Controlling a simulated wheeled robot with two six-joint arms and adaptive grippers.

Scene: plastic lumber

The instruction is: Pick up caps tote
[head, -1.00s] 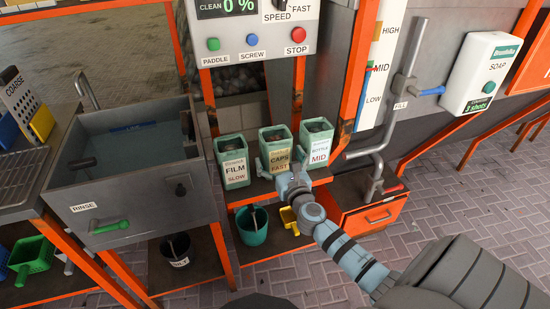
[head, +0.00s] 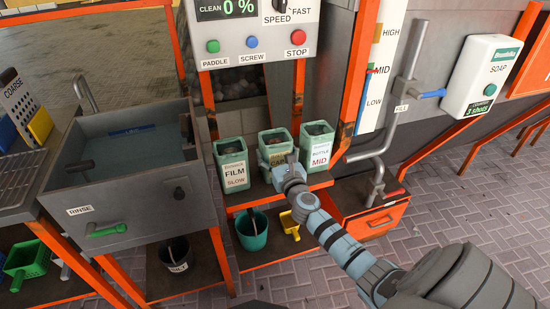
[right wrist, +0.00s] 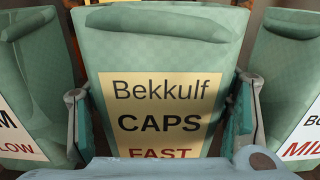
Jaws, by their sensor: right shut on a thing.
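The caps tote (head: 276,142) is a green open-topped bin between two similar totes on the orange-edged shelf. In the right wrist view the caps tote (right wrist: 165,50) fills the middle, upright, with a tan label reading "Bekkulf CAPS FAST". My right gripper (head: 279,164) is at its front and covers part of the label in the head view. In the right wrist view my right gripper (right wrist: 160,115) has one finger on each side of the tote and is shut on it. The tote's base is hidden. My left gripper is not in view.
The film tote (head: 232,163) stands close on the left and the bottle tote (head: 318,146) close on the right. A teal bucket (head: 252,230) and yellow scoop (head: 290,226) are below. A rinse sink (head: 130,200) is at left; a metal pipe (head: 385,125) is at right.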

